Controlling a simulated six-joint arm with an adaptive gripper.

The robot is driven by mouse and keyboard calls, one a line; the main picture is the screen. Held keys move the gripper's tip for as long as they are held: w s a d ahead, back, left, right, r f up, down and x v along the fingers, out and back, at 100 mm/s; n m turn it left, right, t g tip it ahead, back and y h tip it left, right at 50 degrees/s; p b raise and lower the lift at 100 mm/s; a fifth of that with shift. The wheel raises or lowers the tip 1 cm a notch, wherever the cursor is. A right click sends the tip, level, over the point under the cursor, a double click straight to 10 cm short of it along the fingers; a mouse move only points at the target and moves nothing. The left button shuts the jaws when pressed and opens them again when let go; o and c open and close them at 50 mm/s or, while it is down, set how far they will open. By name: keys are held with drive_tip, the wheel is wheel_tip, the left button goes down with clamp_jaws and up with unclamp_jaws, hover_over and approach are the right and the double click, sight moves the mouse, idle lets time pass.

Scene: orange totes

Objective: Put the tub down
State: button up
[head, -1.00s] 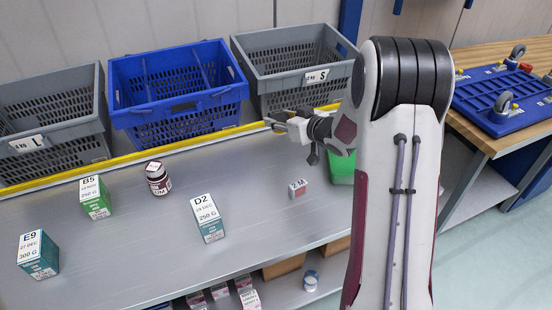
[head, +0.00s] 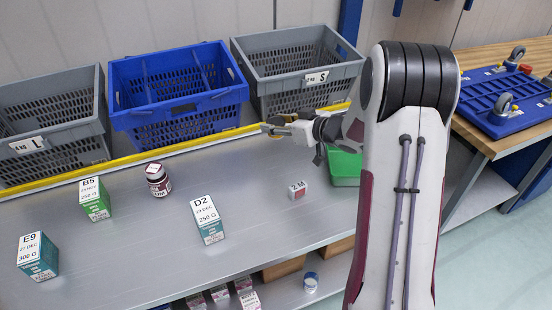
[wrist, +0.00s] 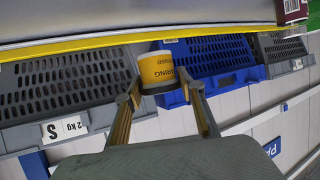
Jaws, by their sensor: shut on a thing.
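A yellow tub (wrist: 157,68) with a white rim and dark lettering sits between my fingertips in the wrist view. My gripper (wrist: 160,84) is shut on it, one finger at each side. In the head view my gripper (head: 276,127) is over the back edge of the grey bench (head: 130,260), near the yellow rail and in front of the grey S crate. The tub is hard to make out there. I cannot tell its exact height above the bench.
A grey L crate (head: 48,138), blue crate (head: 175,118) and grey S crate (head: 300,72) stand behind the yellow rail (head: 130,160). Boxes D2 (head: 208,220), B5 (head: 95,199), E9 (head: 37,257), a dark jar (head: 158,181), small box (head: 298,190) and green container (head: 345,167) occupy the bench.

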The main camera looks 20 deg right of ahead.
drive_tip(key=shift+f, duration=3.1)
drive_tip(key=shift+f, duration=0.1)
drive_tip(key=shift+f, duration=1.8)
drive_tip(key=shift+f, duration=0.1)
drive_tip(key=o, duration=1.2)
drive_tip(key=v, duration=1.2)
